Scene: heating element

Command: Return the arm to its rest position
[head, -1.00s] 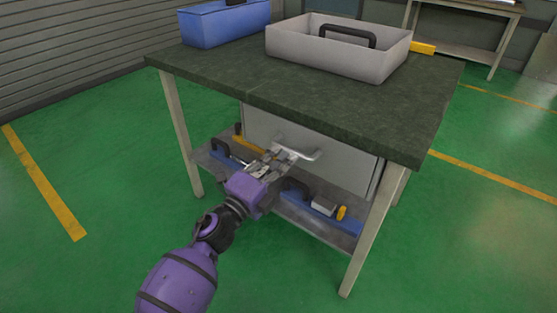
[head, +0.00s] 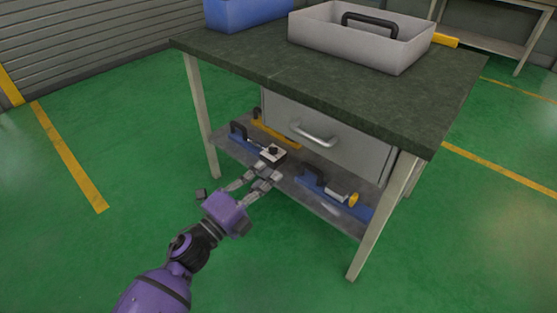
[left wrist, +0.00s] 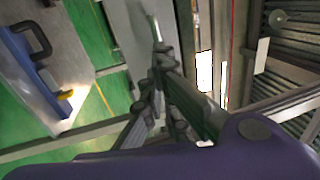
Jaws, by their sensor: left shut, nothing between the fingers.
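My left arm comes in from the bottom left of the head view. Its gripper (head: 265,172) is shut and empty in front of the table's lower shelf, below and left of the drawer handle (head: 313,136) and apart from it. In the left wrist view the fingertips of my left gripper (left wrist: 158,62) are together, with a pale bar, apparently the handle (left wrist: 153,27), beyond them. The grey drawer (head: 345,150) under the tabletop looks closed. My right gripper is not in view.
The table (head: 330,88) carries a grey tray (head: 345,48) and a blue box (head: 245,14). Green floor (head: 90,250) is free at left.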

